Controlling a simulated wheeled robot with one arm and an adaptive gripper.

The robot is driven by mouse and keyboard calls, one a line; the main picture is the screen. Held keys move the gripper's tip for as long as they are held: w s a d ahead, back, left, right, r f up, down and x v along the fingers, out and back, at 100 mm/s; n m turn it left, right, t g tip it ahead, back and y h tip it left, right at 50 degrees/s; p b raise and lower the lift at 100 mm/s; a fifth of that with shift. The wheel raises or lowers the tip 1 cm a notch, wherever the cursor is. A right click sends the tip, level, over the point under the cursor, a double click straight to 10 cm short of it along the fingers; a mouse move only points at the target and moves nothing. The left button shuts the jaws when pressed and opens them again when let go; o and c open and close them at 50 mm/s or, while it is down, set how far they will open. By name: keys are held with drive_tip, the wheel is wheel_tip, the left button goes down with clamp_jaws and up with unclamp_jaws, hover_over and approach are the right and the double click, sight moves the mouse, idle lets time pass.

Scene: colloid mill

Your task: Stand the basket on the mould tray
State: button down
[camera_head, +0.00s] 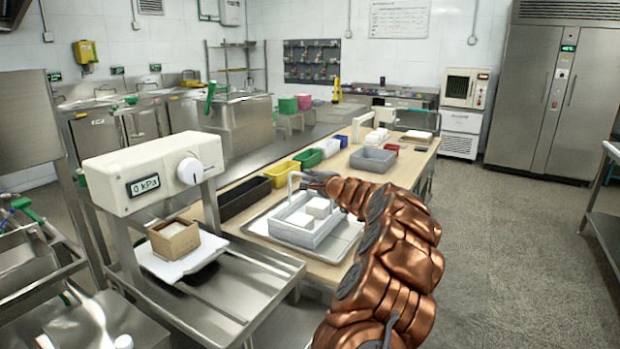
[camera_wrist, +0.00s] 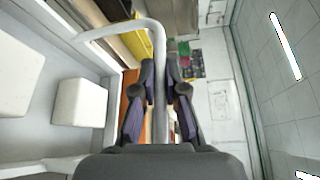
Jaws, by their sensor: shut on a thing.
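The white basket (camera_head: 283,226) holds white blocks (camera_head: 318,208) and has a thin upright handle (camera_head: 291,183). My gripper (camera_head: 305,180) is shut on this handle; the wrist view shows the bar between my two fingers (camera_wrist: 164,82). The basket's inside (camera_wrist: 45,130) fills the left of the wrist view, with two white blocks in sight. In the head view the basket is level over a shallow metal tray (camera_head: 343,243) on the wooden table. I cannot tell whether its underside touches this tray. My arm hides part of the tray's right side.
A press with a "0 kPa" display (camera_head: 145,186) stands left, above a wooden box (camera_head: 174,238) on a white plate. A grey bin (camera_head: 373,159) stands behind my gripper.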

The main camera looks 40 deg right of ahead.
drive_tip(key=c, duration=1.2)
unclamp_jaws()
drive_tip(key=shift+r, duration=0.1)
drive_tip(key=shift+s+a+r+b, duration=0.2)
drive_tip(key=shift+s+a, duration=0.15)
drive_tip(key=shift+s, duration=1.6)
drive_tip(key=shift+s+a+r+b, duration=0.2)
drive_tip(key=shift+s+a, duration=0.15)
drive_tip(key=shift+s, duration=1.65)
drive_tip(key=shift+s+a+r+b, duration=0.1)
drive_tip(key=shift+s+a+b, duration=0.2)
drive_tip(key=shift+s, duration=1.65)
